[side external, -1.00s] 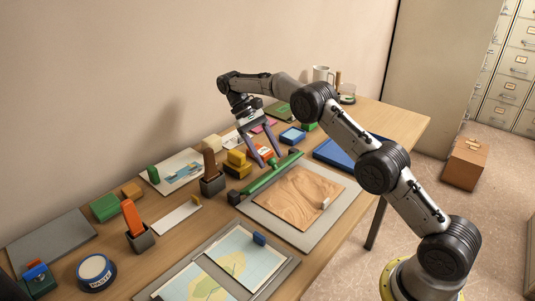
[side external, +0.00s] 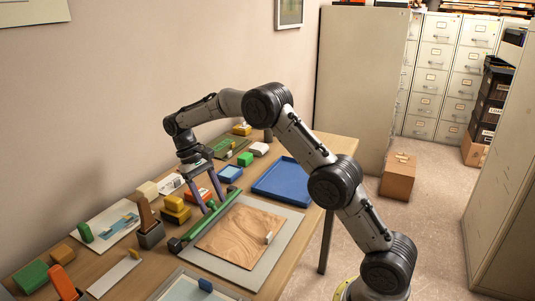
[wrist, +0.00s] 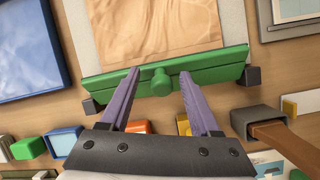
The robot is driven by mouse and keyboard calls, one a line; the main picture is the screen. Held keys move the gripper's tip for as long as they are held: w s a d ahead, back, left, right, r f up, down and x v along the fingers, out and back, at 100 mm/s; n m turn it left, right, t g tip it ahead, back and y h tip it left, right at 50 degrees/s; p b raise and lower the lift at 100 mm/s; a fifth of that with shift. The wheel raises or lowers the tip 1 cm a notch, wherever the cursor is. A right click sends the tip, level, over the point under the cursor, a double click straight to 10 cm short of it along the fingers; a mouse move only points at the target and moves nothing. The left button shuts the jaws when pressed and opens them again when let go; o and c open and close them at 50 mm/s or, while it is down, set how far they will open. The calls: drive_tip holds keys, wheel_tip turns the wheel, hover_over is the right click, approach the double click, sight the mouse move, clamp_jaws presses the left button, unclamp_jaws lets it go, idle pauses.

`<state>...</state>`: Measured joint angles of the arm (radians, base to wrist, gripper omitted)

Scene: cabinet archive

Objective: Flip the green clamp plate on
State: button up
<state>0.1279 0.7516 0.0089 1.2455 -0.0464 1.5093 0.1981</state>
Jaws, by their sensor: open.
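The green clamp plate (side external: 215,212) is a long bar along the wall-side edge of the grey board (side external: 262,263). It has dark end blocks, and a round green knob (wrist: 160,82) stands out at its middle in the wrist view. My gripper (side external: 213,207) is open, with its purple fingers pointing down at the bar. In the wrist view my gripper (wrist: 160,73) has one finger on each side of the knob, with a gap on both sides. I cannot tell whether the fingertips touch the bar.
A wooden-patterned sheet (side external: 240,238) lies on the grey board. A blue tray (side external: 283,181) is beyond it.

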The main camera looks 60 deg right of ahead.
drive_tip(key=shift+s+f+t, duration=0.35)
drive_tip(key=shift+s+t, duration=0.25)
drive_tip(key=shift+t, duration=0.5)
drive_tip(key=shift+s+f+t, duration=0.3)
drive_tip(key=shift+s+t, duration=0.3)
drive_tip(key=shift+t, duration=0.5)
wheel_tip(320, 180, up, 13)
wheel_tip(320, 180, up, 4)
hover_over(218, 209)
drive_tip(key=s+a, duration=0.1)
drive_tip(key=s+a+r+n+t, duration=0.1)
drive_tip(key=s+a+r+t, duration=0.1)
drive_tip(key=s, duration=0.6)
drive_tip(key=s+a+r+t, duration=0.2)
drive_tip(key=s+a+r, duration=0.1)
drive_tip(key=s, duration=0.6)
drive_tip(key=shift+s+r+n, duration=0.25)
drive_tip(key=shift+r+n, duration=0.15)
